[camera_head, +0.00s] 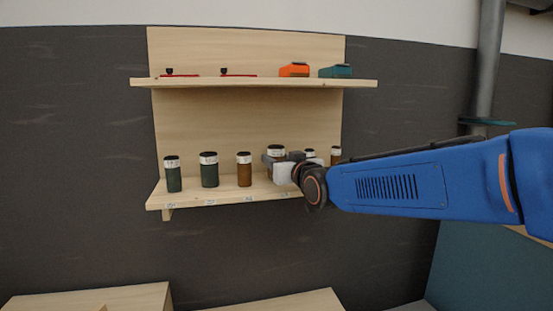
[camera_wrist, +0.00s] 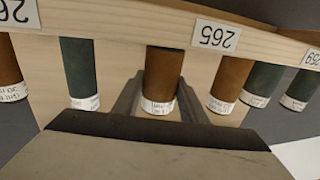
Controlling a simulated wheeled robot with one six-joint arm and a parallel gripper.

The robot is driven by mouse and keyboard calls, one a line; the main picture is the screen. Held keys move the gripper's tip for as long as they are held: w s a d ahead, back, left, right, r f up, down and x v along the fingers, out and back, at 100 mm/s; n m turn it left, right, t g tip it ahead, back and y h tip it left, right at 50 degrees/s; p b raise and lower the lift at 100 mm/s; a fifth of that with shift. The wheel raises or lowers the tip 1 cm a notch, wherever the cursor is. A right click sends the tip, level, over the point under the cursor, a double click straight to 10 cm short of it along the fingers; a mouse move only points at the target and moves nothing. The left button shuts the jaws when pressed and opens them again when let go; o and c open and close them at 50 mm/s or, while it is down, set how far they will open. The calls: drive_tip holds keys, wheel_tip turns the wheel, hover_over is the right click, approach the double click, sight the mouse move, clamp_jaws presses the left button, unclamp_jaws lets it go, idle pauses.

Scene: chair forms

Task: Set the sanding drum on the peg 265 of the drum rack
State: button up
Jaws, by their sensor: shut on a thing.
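My gripper (camera_head: 281,161) is at the right part of the lower shelf, shut on a brown sanding drum with a white band. The sanding drum (camera_wrist: 163,75) stands between my two jaws in the wrist view, and its banded top shows in the head view (camera_head: 276,149). The lower shelf of the drum rack (camera_head: 185,198) has number labels on its front edge. In the wrist view, which is upside down, the label 265 (camera_wrist: 216,35) lies just right of the held drum. The peg and the drum's foot are hidden behind the shelf edge, so I cannot tell whether it is seated.
A brown drum (camera_head: 244,171) and two green drums (camera_head: 209,171) (camera_head: 173,175) stand left of my gripper. A green drum (camera_wrist: 79,70) and a brown drum (camera_wrist: 8,72) stand on its other side. The upper shelf (camera_head: 240,83) holds several small tools above.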

drive_tip(key=shift+f, duration=0.5)
drive_tip(key=o, duration=1.3)
drive_tip(key=shift+o, duration=0.2)
drive_tip(key=v, duration=1.7)
drive_tip(key=shift+s, duration=0.25)
drive_tip(key=shift+d+f, duration=0.15)
drive_tip(key=shift+f, duration=0.05)
